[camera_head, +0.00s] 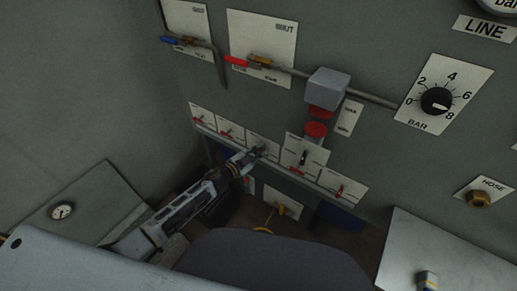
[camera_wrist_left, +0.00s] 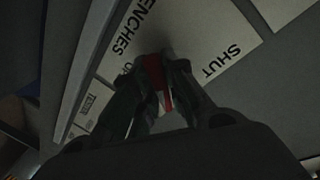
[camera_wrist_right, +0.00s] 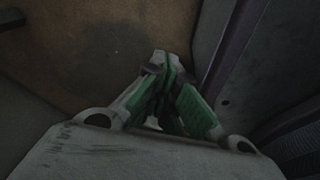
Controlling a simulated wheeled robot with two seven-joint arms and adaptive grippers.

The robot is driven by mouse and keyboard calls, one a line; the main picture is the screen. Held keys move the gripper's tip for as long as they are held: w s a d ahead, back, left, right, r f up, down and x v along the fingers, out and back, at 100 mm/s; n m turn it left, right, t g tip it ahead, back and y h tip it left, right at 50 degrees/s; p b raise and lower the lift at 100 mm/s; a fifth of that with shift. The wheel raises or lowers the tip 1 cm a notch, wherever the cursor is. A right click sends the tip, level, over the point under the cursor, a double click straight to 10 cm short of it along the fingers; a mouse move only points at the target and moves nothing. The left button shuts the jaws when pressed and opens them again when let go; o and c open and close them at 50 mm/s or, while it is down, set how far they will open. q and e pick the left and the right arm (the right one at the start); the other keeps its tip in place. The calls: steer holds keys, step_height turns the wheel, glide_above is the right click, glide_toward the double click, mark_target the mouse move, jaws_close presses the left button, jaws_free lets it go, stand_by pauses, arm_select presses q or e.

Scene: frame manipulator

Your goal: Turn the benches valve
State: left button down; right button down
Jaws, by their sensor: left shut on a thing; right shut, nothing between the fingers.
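The benches valve has a red handle (camera_wrist_left: 155,72) on a white label plate (camera_wrist_left: 205,35) that reads "ENCHES" and "SHUT" in the left wrist view. My left gripper (camera_wrist_left: 160,85) is shut on this red handle, with a finger on each side of it. In the head view my left gripper (camera_head: 257,152) reaches the middle plate of the lower row and covers most of its handle. My right gripper (camera_wrist_right: 165,75) is shut and empty in the right wrist view, above a brown floor. I cannot make out my right gripper in the head view.
Neighbouring plates carry red handles, at left (camera_head: 225,133) and at right (camera_head: 340,190). A plate with a black handle (camera_head: 304,158) sits just right of my left gripper. A gauge panel (camera_head: 90,215) stands at left.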

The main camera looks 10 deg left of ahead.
arm_select(q)
steer(key=m+y+p, duration=0.1)
steer(key=m, duration=0.1)
steer(key=shift+d+m, duration=0.1)
steer(key=shift+m, duration=0.2)
steer(key=m+p, duration=0.1)
steer(key=m, duration=0.1)
steer(key=shift+m+y, duration=0.4)
steer(key=shift+f+m+y, duration=0.1)
steer(key=shift+m+y, duration=0.2)
steer(key=shift+m, duration=1.5)
steer(key=shift+y, duration=0.3)
arm_select(e)
steer(key=shift+g, duration=0.3)
steer(key=s+d, duration=0.2)
steer(key=s, duration=0.1)
steer(key=s+d, duration=0.1)
steer(key=s, duration=0.1)
steer(key=shift+r, duration=0.2)
steer(key=shift+w, duration=0.2)
